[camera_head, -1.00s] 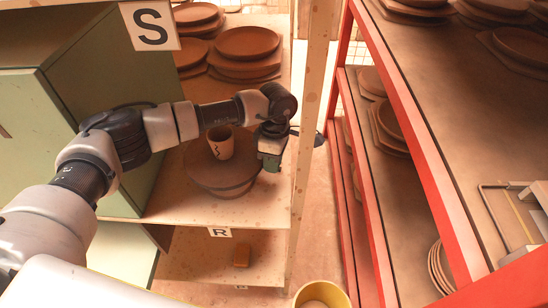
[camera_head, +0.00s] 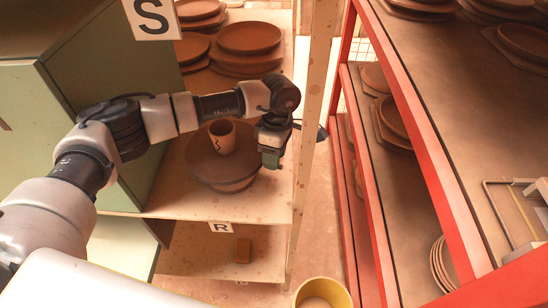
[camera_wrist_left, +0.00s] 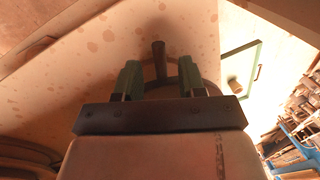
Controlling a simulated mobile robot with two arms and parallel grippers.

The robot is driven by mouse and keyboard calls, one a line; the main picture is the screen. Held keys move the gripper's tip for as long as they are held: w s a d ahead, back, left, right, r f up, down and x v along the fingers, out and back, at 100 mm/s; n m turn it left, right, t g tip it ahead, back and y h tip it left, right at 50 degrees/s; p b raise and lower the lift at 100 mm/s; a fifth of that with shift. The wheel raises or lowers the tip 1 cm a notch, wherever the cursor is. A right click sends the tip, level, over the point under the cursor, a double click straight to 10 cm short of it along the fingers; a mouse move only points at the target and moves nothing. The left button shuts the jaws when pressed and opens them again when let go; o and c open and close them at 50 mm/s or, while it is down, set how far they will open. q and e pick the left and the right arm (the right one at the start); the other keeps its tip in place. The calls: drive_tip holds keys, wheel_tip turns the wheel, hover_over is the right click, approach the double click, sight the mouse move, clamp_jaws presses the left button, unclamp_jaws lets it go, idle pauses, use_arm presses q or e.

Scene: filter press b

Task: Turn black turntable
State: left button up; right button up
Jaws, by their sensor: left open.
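A dark brown round turntable (camera_head: 200,163) sits on the light wooden shelf in the head view. A tan cup (camera_head: 222,136) with a dark zigzag mark stands upright on it. My left gripper (camera_head: 271,160) points down just right of the turntable's rim; whether it touches the rim I cannot tell. In the left wrist view its green fingers (camera_wrist_left: 158,80) are apart, with no object clearly held between them. A dark post (camera_wrist_left: 159,58) shows beyond them, and a dark curved edge lies partly hidden behind them. My right gripper is not in view.
A wooden upright (camera_head: 313,95) stands close right of my left gripper. A green cabinet (camera_head: 120,80) is at left. Stacked brown plates (camera_head: 247,40) are behind. A red-framed rack (camera_head: 425,140) stands at right, and a yellow-rimmed container (camera_head: 322,290) is at the bottom.

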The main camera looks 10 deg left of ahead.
use_arm(q)
wheel_tip(320, 180, up, 10)
drive_tip(key=w+b, duration=0.2)
drive_tip(key=shift+f, duration=0.15)
drive_tip(key=shift+d, duration=0.1)
drive_tip(key=shift+c, duration=0.4)
